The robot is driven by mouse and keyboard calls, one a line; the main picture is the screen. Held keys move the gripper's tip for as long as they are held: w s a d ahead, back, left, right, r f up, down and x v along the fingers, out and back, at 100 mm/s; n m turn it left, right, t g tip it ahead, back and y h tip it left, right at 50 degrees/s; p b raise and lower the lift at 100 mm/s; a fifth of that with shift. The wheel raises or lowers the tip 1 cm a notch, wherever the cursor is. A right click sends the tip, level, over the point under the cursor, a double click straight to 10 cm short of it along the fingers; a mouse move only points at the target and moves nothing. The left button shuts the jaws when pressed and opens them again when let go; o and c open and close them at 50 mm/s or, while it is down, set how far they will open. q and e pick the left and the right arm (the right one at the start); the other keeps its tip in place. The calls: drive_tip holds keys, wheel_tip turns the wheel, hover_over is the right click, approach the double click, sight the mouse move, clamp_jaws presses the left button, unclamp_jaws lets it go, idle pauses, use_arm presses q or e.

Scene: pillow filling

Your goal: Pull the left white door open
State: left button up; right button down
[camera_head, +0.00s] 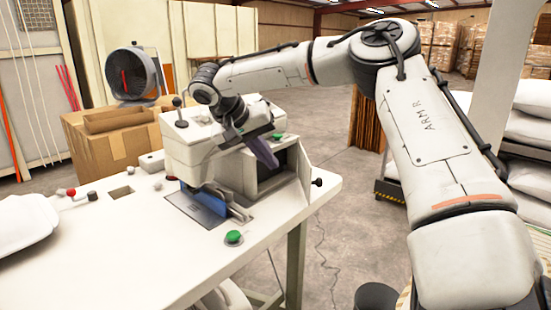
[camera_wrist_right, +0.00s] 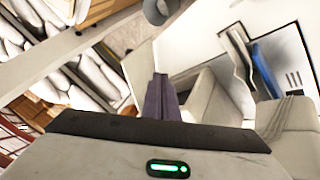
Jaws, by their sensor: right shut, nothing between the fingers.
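The white machine (camera_head: 190,150) stands on the white table (camera_head: 120,235). A white door panel (camera_head: 304,167) with a black knob (camera_head: 317,182) stands open at the machine's right side, beside a dark opening (camera_head: 292,160). I cannot clearly pick out a separate left door; my right gripper covers part of the front. My right gripper (camera_head: 266,155) is shut and empty, its purple fingers pointing down in front of the machine's upper opening. In the wrist view the closed fingers (camera_wrist_right: 161,97) are beside a pale machine panel (camera_wrist_right: 207,97). My left gripper is out of view.
A blue plate (camera_head: 203,202) stands upright at the machine's front, near a green button (camera_head: 234,237). A cardboard box (camera_head: 105,145) and a fan (camera_head: 135,75) are behind. White sacks (camera_head: 530,145) are stacked at right. The table's front is mostly clear.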

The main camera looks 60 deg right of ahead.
approach(306, 185)
drive_tip(key=w+f, duration=0.2)
drive_tip(key=f, duration=0.1)
drive_tip(key=shift+w+f+p, duration=0.2)
drive_tip(key=shift+w+p, duration=0.05)
drive_tip(key=shift+p, duration=0.05)
drive_tip(key=s+d+p, duration=0.1)
drive_tip(key=s+d, duration=0.1)
drive_tip(key=shift+s, duration=0.25)
drive_tip(key=shift+s+d+f, duration=0.1)
drive_tip(key=shift+s+d, duration=0.15)
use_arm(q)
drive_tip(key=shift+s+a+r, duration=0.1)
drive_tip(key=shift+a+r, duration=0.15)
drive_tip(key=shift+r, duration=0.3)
